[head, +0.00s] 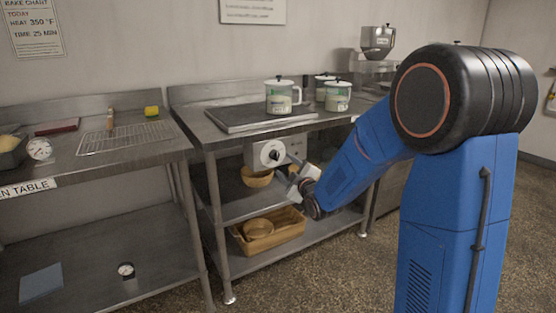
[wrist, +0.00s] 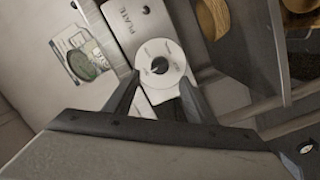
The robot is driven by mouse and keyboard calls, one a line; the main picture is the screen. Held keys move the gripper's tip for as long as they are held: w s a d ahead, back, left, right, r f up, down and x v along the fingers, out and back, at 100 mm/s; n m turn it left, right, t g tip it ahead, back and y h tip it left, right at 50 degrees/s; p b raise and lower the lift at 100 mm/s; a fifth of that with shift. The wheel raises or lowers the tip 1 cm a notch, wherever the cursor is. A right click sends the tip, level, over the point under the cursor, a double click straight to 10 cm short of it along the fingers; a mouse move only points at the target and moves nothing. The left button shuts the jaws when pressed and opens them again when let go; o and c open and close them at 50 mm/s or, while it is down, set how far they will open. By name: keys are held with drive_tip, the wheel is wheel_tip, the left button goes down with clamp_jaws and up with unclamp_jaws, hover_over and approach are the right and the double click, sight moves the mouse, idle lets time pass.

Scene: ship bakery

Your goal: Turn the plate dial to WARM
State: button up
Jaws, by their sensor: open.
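The plate dial (head: 270,154) is a white disc with a black knob on a pale control box (head: 294,147) under the front edge of the middle table. In the wrist view the dial (wrist: 174,75) shows a dark centre knob, and the box (wrist: 130,22) reads "PLATE". The small markings around the dial are too blurred to read, so I cannot tell its setting. My gripper (head: 286,166) is in front of the box, near the dial. In the wrist view my gripper (wrist: 160,82) is open, its two fingers on either side of the dial, apparently not closed on the knob.
A left table holds a wire rack (head: 127,136) and a round gauge (head: 40,149).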

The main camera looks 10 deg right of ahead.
sight(277, 157)
drive_tip(key=w, duration=0.2)
drive_tip(key=w+a, duration=0.1)
drive_tip(key=w, duration=0.5)
drive_tip(key=shift+a, duration=0.3)
drive_tip(key=c, duration=1)
